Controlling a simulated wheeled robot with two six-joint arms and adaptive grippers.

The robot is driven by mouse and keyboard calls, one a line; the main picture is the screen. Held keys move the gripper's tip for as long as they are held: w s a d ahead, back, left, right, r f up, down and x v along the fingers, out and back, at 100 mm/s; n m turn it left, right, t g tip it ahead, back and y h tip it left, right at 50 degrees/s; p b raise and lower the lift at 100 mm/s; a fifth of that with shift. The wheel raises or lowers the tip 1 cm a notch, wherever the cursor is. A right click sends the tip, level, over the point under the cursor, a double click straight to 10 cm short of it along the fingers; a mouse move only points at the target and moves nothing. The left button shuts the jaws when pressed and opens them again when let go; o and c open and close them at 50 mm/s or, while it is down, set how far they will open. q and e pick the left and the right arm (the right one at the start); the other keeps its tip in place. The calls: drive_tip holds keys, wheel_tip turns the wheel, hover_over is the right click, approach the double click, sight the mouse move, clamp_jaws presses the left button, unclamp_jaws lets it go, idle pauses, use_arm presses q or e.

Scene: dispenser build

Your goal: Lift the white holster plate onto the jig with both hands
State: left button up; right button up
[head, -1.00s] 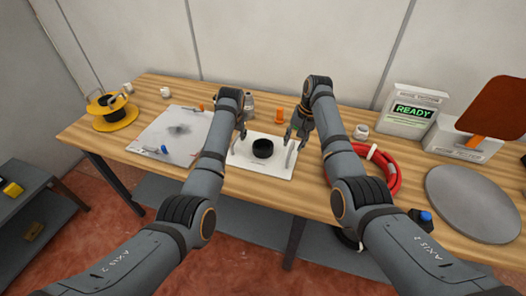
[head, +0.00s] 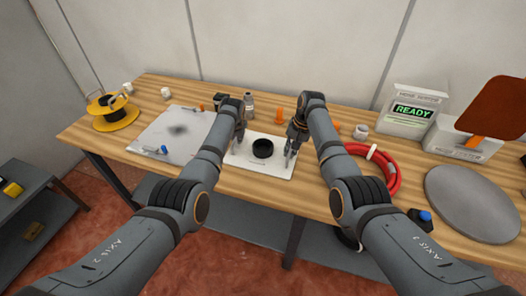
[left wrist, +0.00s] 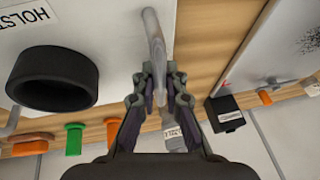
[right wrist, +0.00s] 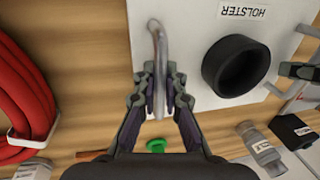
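The white holster plate (head: 248,161) lies on the wooden table, with a black ring-shaped cup (head: 263,149) at its middle. A HOLSTER label (right wrist: 243,12) shows in the right wrist view. The plate has a grey bar handle at each side. My left gripper (head: 240,140) is at the left handle (left wrist: 152,35), its fingers closed in on both sides of the bar. My right gripper (head: 290,147) is at the right handle (right wrist: 160,45), its fingers likewise closed on the bar. I cannot tell for certain which thing is the jig.
A light grey board (head: 150,137) with a dark smudge lies left of the plate. A yellow spool (head: 112,112) stands at far left. Right are a red hose coil (head: 394,180), a grey disc (head: 470,204) and a READY display (head: 412,111). Small bottles and orange pieces stand behind the plate.

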use_arm(q)
drive_tip(key=shift+r, duration=0.1)
clamp_jaws()
use_arm(e)
drive_tip(key=shift+r, duration=0.15)
clamp_jaws()
